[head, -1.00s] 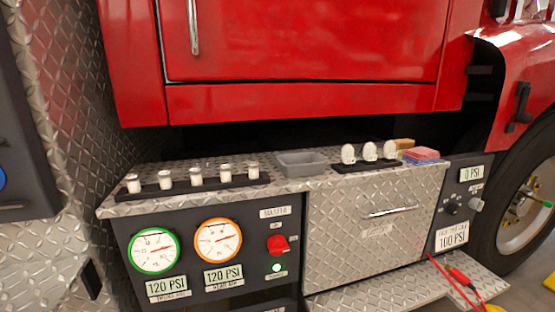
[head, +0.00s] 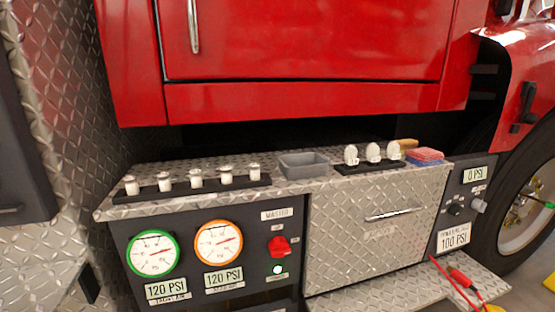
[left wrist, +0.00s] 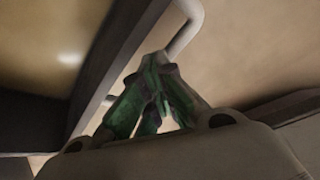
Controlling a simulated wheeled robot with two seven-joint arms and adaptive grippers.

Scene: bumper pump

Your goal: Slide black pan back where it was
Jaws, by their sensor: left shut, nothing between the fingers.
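A small dark grey rectangular pan (head: 303,170), open at the top, sits on the diamond-plate bumper top (head: 225,199). It stands between a black strip with white-topped pegs on its left and a black rack with white round pieces on its right. It is the only pan that I can make out. My left gripper (left wrist: 157,62) shows in the left wrist view with its green fingers drawn together and nothing visible between them. No gripper shows in the head view, so I cannot tell where the left one is relative to the pan. My right gripper is in neither view.
The black strip (head: 200,190) and black rack (head: 370,166) flank the pan. A red and blue block stack (head: 425,155) lies further right. A drawer handle (head: 388,214) sticks out below. The red cab (head: 300,103) overhangs behind. A pale bent bar (left wrist: 186,28) is near my left fingertips.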

